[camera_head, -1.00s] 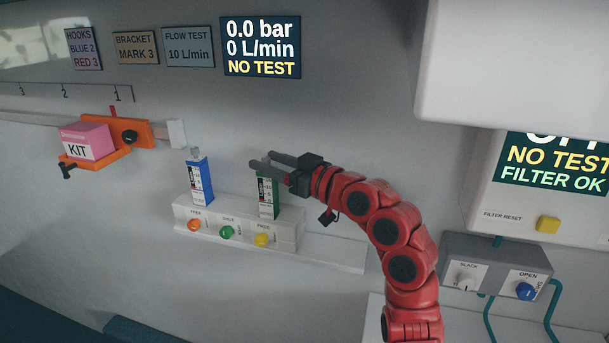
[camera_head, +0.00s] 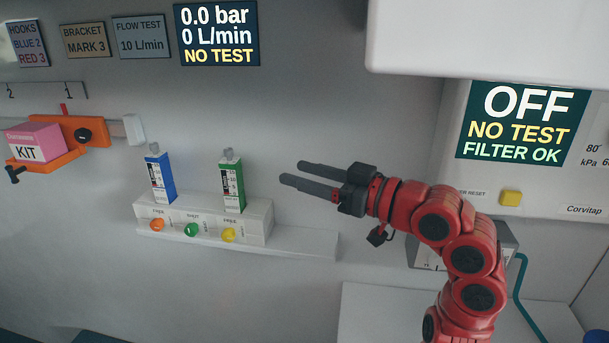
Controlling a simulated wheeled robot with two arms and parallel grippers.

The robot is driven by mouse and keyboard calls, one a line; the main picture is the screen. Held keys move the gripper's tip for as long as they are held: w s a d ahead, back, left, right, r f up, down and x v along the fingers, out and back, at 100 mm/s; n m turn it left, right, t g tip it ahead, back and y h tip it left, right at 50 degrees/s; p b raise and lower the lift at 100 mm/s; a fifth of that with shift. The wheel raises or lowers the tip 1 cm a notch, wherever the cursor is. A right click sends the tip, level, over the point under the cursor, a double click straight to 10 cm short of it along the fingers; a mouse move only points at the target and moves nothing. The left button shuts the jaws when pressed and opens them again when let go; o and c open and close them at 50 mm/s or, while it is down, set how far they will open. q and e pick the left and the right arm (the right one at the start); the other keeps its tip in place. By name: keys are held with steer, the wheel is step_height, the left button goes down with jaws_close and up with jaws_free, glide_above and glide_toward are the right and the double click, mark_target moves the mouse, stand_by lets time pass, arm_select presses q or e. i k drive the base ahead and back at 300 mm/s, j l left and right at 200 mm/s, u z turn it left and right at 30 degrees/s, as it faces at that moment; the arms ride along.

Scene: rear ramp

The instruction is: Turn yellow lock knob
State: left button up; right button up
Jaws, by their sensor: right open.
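The yellow lock knob (camera_head: 229,235) is at the right end of a row of knobs on the front of a white block (camera_head: 256,229), below the green flowmeter (camera_head: 232,187). An orange knob (camera_head: 157,225) and a green knob (camera_head: 191,230) sit to its left, below and right of the blue flowmeter (camera_head: 160,177). My right gripper (camera_head: 290,173) is open and empty. Its fingers point left, and in the picture they lie up and right of the yellow knob, apart from it. My left gripper is not in view.
An orange bracket (camera_head: 84,130) with a pink kit box (camera_head: 34,141) is on the wall rail at left. A yellow filter reset button (camera_head: 511,198) sits below the OFF display (camera_head: 521,122). A white cabinet (camera_head: 480,35) overhangs at upper right. Bare wall lies around the gripper's fingertips.

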mark_target(228, 235)
steer(key=k, duration=1)
